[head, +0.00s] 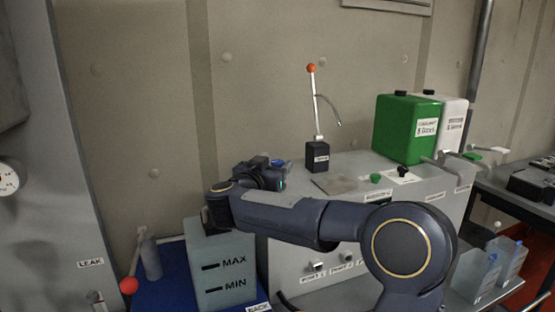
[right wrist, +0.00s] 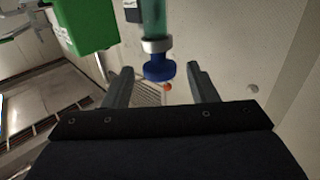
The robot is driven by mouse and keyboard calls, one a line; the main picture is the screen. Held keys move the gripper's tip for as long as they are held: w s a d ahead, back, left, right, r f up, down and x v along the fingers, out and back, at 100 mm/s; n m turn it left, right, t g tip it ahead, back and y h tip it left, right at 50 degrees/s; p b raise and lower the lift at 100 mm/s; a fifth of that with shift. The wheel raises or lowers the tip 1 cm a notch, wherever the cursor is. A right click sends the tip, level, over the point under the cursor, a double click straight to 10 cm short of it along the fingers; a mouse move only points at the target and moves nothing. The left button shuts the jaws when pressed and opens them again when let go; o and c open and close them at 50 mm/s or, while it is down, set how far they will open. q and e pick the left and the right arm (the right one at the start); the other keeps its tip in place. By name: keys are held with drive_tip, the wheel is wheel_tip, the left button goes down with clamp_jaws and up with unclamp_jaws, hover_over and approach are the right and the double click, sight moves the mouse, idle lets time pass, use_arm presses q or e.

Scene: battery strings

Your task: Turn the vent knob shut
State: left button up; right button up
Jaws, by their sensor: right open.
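No label reading "vent" is legible. In the right wrist view a blue knob (right wrist: 160,68) sits at the end of a teal tube with a pale collar (right wrist: 157,45). My right gripper (right wrist: 162,76) is open, with one finger on each side of the blue knob and visible gaps. I cannot tell how deep the knob sits between the fingers. In the head view my right gripper (head: 268,178) is above the pale MAX/MIN tank (head: 222,245), and a bit of blue (head: 278,162) shows behind it. A green knob (head: 375,178) and a black knob (head: 403,172) stand on the grey cabinet. My left gripper is not in view.
On the grey cabinet (head: 340,165) stand a red-tipped lever on a black block (head: 317,157), a green canister (head: 405,130) and a white canister (head: 452,125). A red ball handle (head: 128,286) is at lower left. The wall is close behind.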

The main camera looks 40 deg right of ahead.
drive_tip(key=shift+x, duration=1.1)
drive_tip(key=shift+c, duration=0.3)
drive_tip(key=c, duration=0.9)
